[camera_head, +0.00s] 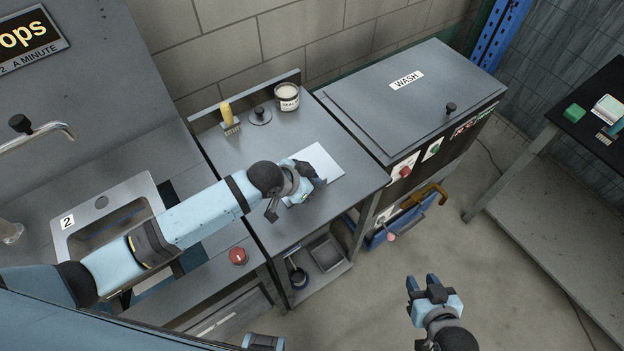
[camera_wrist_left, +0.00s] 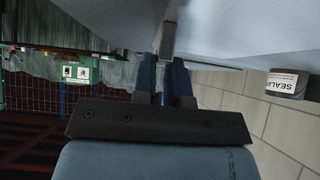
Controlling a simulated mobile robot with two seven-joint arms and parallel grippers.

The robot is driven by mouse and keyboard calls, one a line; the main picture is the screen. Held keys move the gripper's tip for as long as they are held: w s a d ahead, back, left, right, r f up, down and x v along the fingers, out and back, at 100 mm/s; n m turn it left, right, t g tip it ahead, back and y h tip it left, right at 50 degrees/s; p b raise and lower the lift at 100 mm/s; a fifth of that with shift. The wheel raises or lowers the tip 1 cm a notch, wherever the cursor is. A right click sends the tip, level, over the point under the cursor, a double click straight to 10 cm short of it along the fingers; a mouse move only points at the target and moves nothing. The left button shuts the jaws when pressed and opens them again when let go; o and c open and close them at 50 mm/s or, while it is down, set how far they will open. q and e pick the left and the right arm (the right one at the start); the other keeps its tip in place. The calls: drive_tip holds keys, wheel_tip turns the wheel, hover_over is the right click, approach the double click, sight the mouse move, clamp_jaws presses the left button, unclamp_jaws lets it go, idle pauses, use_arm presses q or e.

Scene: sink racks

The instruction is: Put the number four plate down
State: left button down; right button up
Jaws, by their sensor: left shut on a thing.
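My left gripper (camera_head: 311,183) is over the grey bench beside the white sheet-like panel (camera_head: 324,158). In the left wrist view my left gripper (camera_wrist_left: 167,58) is shut on a small light-grey plate-like piece (camera_wrist_left: 168,40) seen nearly edge-on between the fingertips. No number can be read on it, and the head view hides it behind the gripper. The fingertips are close to a pale surface; I cannot tell whether the piece touches it. My right gripper (camera_head: 424,284) hangs over the floor, fingers apart and empty.
A number 2 plate (camera_head: 67,222) is on the sink (camera_head: 103,204) at left. A yellow-handled brush (camera_head: 229,116), a small lid with a knob (camera_head: 260,116) and a sealant tub (camera_head: 287,96) stand at the bench's back. The WASH unit (camera_head: 405,80) borders it on the right.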

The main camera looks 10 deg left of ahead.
use_arm(q)
drive_tip(key=shift+f, duration=0.1)
drive_tip(key=c, duration=1.2)
unclamp_jaws()
drive_tip(key=shift+o, duration=0.2)
drive_tip(key=shift+s+a+r, duration=0.1)
drive_tip(key=shift+r, duration=0.15)
drive_tip(key=v, duration=1.1)
drive_tip(key=shift+s+r+b, duration=0.2)
drive_tip(key=shift+r+b, duration=0.1)
drive_tip(key=shift+b, duration=0.05)
drive_tip(key=shift+a, duration=0.15)
